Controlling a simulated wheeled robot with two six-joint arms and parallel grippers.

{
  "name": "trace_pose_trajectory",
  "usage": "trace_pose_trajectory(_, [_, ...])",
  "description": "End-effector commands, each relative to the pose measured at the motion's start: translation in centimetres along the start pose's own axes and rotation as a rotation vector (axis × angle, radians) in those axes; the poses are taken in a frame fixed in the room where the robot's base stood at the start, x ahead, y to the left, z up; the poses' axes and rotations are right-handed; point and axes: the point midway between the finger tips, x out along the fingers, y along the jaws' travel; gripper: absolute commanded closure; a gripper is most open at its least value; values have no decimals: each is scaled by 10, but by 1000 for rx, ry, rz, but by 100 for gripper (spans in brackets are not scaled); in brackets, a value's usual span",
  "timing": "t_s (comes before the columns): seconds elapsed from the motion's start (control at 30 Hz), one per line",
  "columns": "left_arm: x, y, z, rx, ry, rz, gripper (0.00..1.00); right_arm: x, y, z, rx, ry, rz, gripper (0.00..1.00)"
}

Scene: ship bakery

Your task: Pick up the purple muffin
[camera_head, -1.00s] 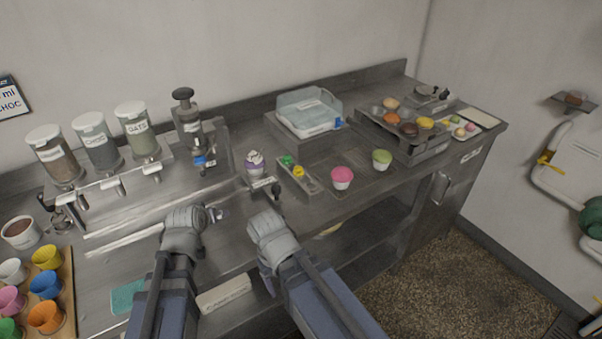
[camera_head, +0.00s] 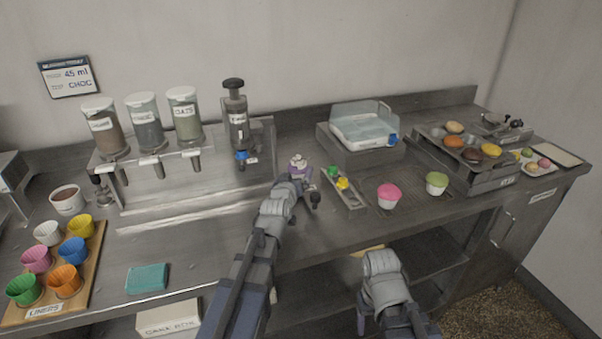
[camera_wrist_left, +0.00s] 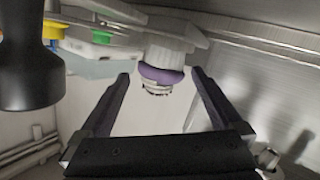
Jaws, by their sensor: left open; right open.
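The purple muffin (camera_head: 298,163) has a pale top and purple colouring and stands on the counter, right of the dispensers. My left gripper (camera_head: 292,184) is right in front of it and partly covers its lower part. In the left wrist view the muffin (camera_wrist_left: 162,75) shows between the two open fingers, near their tips. I cannot tell whether either finger touches it. My right gripper (camera_head: 381,262) is open and empty, low in front of the counter edge, away from the muffin.
A tray with green and yellow pieces (camera_head: 347,200) and a dark knob (camera_head: 315,200) stand close right of the muffin. The dispenser (camera_head: 237,120) rises on its left. Pink (camera_head: 389,196) and green (camera_head: 437,183) cupcakes stand further right. Coloured liners (camera_head: 66,280) are at far left.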

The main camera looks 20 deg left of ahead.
Motion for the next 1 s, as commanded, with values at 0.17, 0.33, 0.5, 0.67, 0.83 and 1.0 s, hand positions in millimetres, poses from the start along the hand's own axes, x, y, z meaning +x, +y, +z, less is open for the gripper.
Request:
trace_pose_trajectory(0.17, [5,0,1,0,-1,0,0,1,0,0,0,0,0,31])
trace_pose_trajectory(0.33, [24,-1,3,0,-1,0,0,7,-1,0,0,0,0,31])
trace_pose_trajectory(0.5, [49,-1,3,1,-1,0,0,13,-1,-1,0,0,0,31])
trace_pose_trajectory(0.67, [54,-1,2,1,-1,0,0,13,-1,-1,0,0,0,31])
trace_pose_trajectory(0.83, [53,-1,2,1,-1,0,5,13,-1,-1,0,0,0,31])
trace_pose_trajectory(1.0, [53,-1,2,0,-1,0,24,13,-1,-1,0,0,0,31])
